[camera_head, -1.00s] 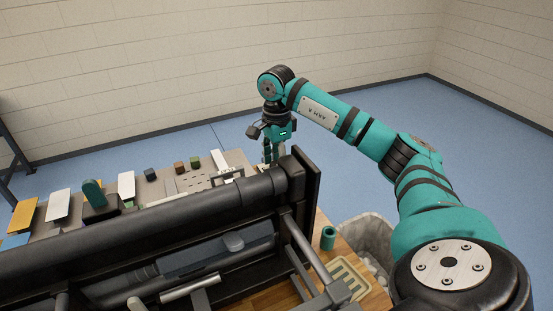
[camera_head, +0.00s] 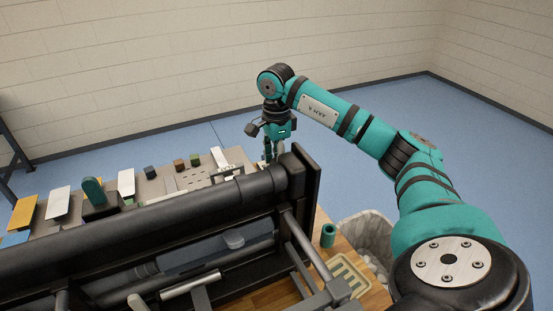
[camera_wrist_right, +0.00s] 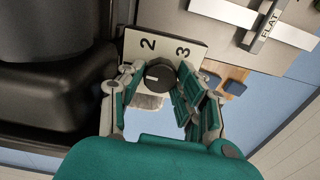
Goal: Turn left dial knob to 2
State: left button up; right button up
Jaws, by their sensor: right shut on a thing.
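In the right wrist view a black round dial knob (camera_wrist_right: 160,77) with a pale pointer line stands before a light plate (camera_wrist_right: 133,46) marked 2 and 3. The pointer line faces left in the picture, and the 2 is above and left of the knob. My right gripper (camera_wrist_right: 158,72) is shut on the knob, one finger on each side. In the head view my right gripper (camera_head: 272,150) is behind the end of the black press (camera_head: 200,209), which hides its fingertips and the knob. My left gripper is not in view.
The metal work surface (camera_head: 170,185) carries several small blocks and coloured plates at left. A teal cup (camera_head: 328,235) and a beige slotted tray (camera_head: 350,275) are on the wooden table. A bin (camera_head: 367,240) stands beside it. In the wrist view a FLAT label (camera_wrist_right: 268,22) is nearby.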

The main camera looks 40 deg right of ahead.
jog(key=m, duration=0.5)
jog(key=shift+m+b, duration=0.3)
jog(key=shift+b, duration=0.05)
jog(key=m, duration=0.5)
jog(key=shift+r, duration=0.15)
jog(key=shift+w+m, duration=0.1)
jog(key=shift+m, duration=0.2)
jog(key=o, duration=0.9)
notch_tip(320, 180, up, 12)
jog(key=shift+f, duration=0.1)
dwell(0.5)
